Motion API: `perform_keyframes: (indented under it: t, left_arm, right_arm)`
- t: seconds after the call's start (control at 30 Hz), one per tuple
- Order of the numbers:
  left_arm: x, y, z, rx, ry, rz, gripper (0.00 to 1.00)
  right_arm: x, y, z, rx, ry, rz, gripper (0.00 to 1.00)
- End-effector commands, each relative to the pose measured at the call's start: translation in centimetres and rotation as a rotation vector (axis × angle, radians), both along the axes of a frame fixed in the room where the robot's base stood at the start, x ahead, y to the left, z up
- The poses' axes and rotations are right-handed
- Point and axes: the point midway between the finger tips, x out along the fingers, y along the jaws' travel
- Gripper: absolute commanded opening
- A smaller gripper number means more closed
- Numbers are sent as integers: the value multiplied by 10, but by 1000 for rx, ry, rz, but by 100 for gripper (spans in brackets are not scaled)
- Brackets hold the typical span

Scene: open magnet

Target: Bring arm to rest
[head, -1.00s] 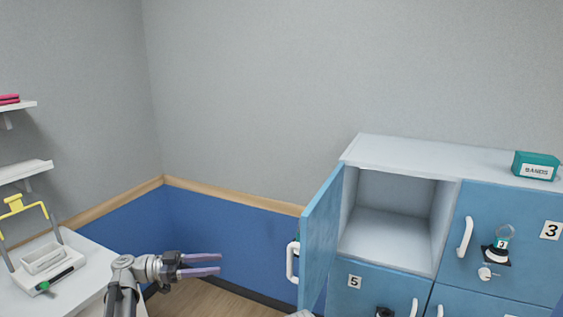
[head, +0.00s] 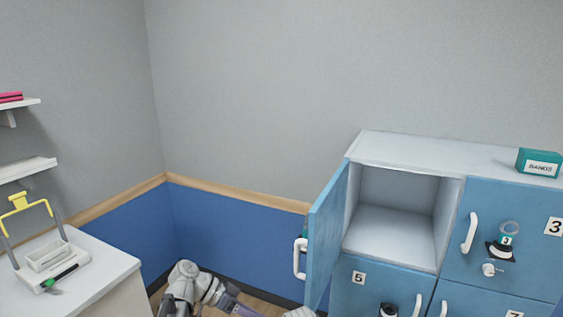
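My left arm shows low in the head view, left of the lockers, over the floor. Only the near part of its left gripper (head: 240,309) shows at the bottom edge; the fingertips are cut off. A small light part near the bottom, below the open door, may belong to my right arm, but no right gripper shows. The blue locker door (head: 325,232) at the upper left of the locker block stands open. Its compartment (head: 390,230) is empty as far as I can see.
The locker block (head: 408,150) has shut doors marked 3 and 5, with white handles. A green BANDS box (head: 539,162) stands on top. At left, a white counter (head: 110,268) holds a grey tray device (head: 47,257) with a yellow handle. Wall shelves (head: 25,170) hang above.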

Motion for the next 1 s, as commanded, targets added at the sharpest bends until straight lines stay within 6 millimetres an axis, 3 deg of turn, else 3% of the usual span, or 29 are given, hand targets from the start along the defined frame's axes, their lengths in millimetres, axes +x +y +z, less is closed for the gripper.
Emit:
perform_keyframes:
  t: [0.03, 0.17, 0.3, 0.4, 0.6, 1.0]
  left_arm:
    - [-22, -15, -15, 96, 66, 8, 52]
    - [-65, -29, -57, 417, 226, 106, 52]
    - [-99, -24, -85, 729, 285, 267, 52]
    - [-113, -15, -93, 889, 271, 383, 52]
    - [-122, -3, -94, 1046, 218, 542, 52]
    - [-121, 1, -94, 1073, 205, 577, 52]
  right_arm:
    - [0, 0, 0, 0, 0, 0, 50]
    - [0, 0, 0, 0, 0, 0, 50]
    - [0, 0, 0, 0, 0, 0, 50]
    - [0, 0, 0, 0, 0, 0, 50]
    - [0, 0, 0, 0, 0, 0, 50]
    - [0, 0, 0, 0, 0, 0, 50]
